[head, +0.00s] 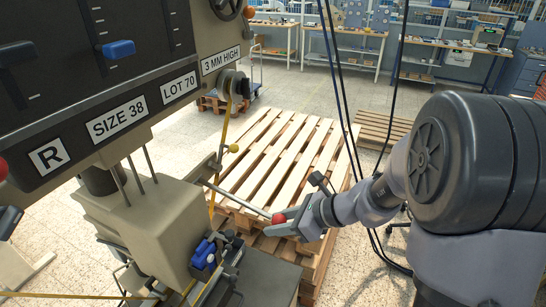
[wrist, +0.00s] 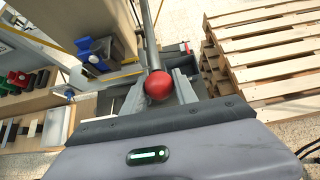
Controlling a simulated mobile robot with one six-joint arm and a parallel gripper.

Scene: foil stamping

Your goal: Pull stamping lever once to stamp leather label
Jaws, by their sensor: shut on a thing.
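The stamping lever is a grey metal rod (head: 240,201) with a red ball knob (head: 278,218) at its end, reaching out from the right side of the stamping machine (head: 145,215). My gripper (head: 282,224) is shut on the red knob. In the wrist view the knob (wrist: 158,85) sits between the two grey fingers, and the rod (wrist: 151,35) runs away toward the top. In the head view the lever slopes slightly down toward my gripper. I cannot make out the leather label in either view.
A blue part (head: 203,254) sits low on the machine, below its head. Labelled panels and a blue slider knob (head: 118,49) are at upper left. A wooden pallet stack (head: 262,165) stands behind the lever. Workbenches (head: 345,42) line the back. Dark cables hang beside my arm.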

